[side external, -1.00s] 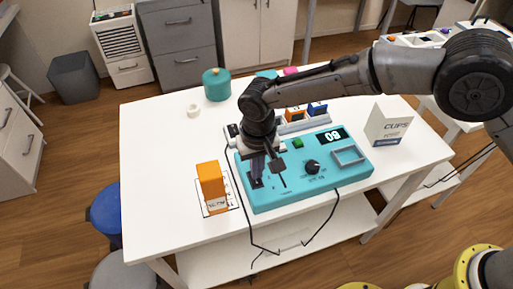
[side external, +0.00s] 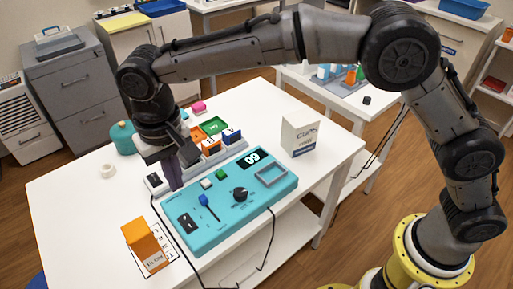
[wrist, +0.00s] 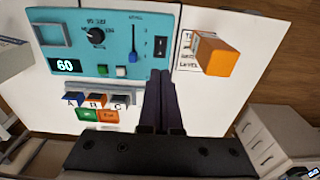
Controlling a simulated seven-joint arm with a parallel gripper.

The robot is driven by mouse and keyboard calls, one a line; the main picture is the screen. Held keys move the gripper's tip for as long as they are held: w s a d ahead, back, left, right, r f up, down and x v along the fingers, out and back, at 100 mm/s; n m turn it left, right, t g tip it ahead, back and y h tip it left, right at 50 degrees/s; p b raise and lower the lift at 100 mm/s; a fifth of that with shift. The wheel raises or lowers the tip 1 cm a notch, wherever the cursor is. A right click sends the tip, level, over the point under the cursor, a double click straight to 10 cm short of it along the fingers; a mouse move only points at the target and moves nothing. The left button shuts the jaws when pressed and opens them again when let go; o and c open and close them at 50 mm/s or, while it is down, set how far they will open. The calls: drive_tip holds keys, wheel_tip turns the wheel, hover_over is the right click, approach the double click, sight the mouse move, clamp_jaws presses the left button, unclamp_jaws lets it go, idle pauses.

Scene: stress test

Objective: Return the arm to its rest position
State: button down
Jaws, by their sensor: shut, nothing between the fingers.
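My gripper (side external: 175,184) is shut and empty, pointing down at the rear-left edge of the teal control panel (side external: 217,228). In the side view its fingers appear raised above the table; the exact height is unclear. In the wrist view the shut fingers (wrist: 163,76) reach toward the panel edge, beside the black rocker switch (wrist: 160,46). The panel has a blue-tipped lever (side external: 205,201), a black knob (side external: 240,194), a green button (side external: 221,174) and a display (side external: 251,157) reading 60. My arm stretches leftward from its yellow base on the right.
An orange box (side external: 142,240) stands on a printed card left of the panel. A block rack (side external: 212,151) with letters stands behind the panel. A white CUPS box (side external: 300,136), a teal canister (side external: 123,136) and a tape roll (side external: 108,171) are on the table (side external: 70,200).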

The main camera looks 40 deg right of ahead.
drive_tip(key=s+d+r+m+t+y, duration=0.1)
drive_tip(key=s+d+r+m+t, duration=0.1)
drive_tip(key=d+r, duration=0.85)
drive_tip(key=s+d+r+m+t, duration=0.1)
drive_tip(key=d+r+m, duration=0.1)
drive_tip(key=d+r, duration=0.8)
drive_tip(key=s+d+f+t, duration=0.1)
drive_tip(key=s+d+f, duration=0.1)
drive_tip(key=s+d, duration=0.55)
drive_tip(key=s+d+f+n, duration=0.2)
drive_tip(key=s+d+f, duration=0.2)
drive_tip(key=s+f, duration=0.2)
drive_tip(key=s+d+f+n+t+h, duration=0.1)
drive_tip(key=s+d+f+n, duration=0.1)
drive_tip(key=s+d+f, duration=0.2)
drive_tip(key=s+f, duration=0.2)
drive_tip(key=s, duration=0.1)
